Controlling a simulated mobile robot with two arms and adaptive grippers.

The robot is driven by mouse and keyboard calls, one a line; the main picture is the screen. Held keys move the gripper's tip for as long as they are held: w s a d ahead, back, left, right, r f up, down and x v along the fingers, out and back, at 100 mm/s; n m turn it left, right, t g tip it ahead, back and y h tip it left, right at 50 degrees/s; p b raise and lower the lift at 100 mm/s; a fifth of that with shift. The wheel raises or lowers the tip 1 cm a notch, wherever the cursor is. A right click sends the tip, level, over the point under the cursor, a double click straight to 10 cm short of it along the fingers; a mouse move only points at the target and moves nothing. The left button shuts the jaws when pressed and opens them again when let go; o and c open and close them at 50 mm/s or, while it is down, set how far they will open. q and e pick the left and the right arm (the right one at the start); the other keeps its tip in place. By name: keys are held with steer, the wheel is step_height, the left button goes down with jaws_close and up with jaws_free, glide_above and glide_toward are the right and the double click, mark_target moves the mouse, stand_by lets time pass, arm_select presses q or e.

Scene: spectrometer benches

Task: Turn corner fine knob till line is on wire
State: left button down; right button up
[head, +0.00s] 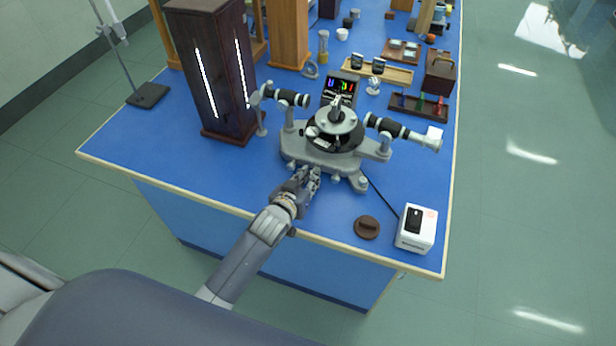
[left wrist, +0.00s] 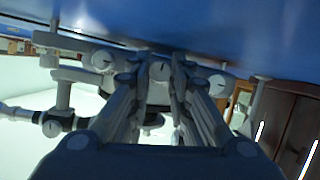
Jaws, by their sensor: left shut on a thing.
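The grey spectrometer (head: 322,158) stands on the blue bench, with a round table in its middle and a black-banded telescope (head: 392,128) to the right. My left gripper (head: 308,178) reaches its near side and hides part of the base there. In the left wrist view, which looks upside down, my left gripper (left wrist: 158,82) is shut on a small round knob (left wrist: 158,70) with a dark index mark. Similar marked knobs sit on either side, one left (left wrist: 102,60) and one right (left wrist: 218,86). A small dark screen (head: 340,88) behind shows coloured lines; line and wire are too small to tell apart.
A tall dark wooden box (head: 208,70) with glowing slits stands left of the spectrometer. A white box (head: 415,228) and a brown round cap (head: 367,227) lie near the front right edge. A rack of coloured pieces (head: 418,105) stands behind. The front left bench is clear.

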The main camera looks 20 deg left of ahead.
arm_select(q)
steer(key=shift+d+m+y+b, duration=0.15)
steer(key=shift+m+y, duration=0.4)
steer(key=shift+m, duration=0.15)
steer(key=shift+d+m+y+b, duration=0.1)
steer(key=shift+m+y+b, duration=0.05)
steer(key=shift+m+y, duration=0.5)
steer(key=c, duration=1.5)
jaws_free()
steer(key=shift+o, duration=0.2)
steer(key=v, duration=1.2)
steer(key=shift+a, duration=0.1)
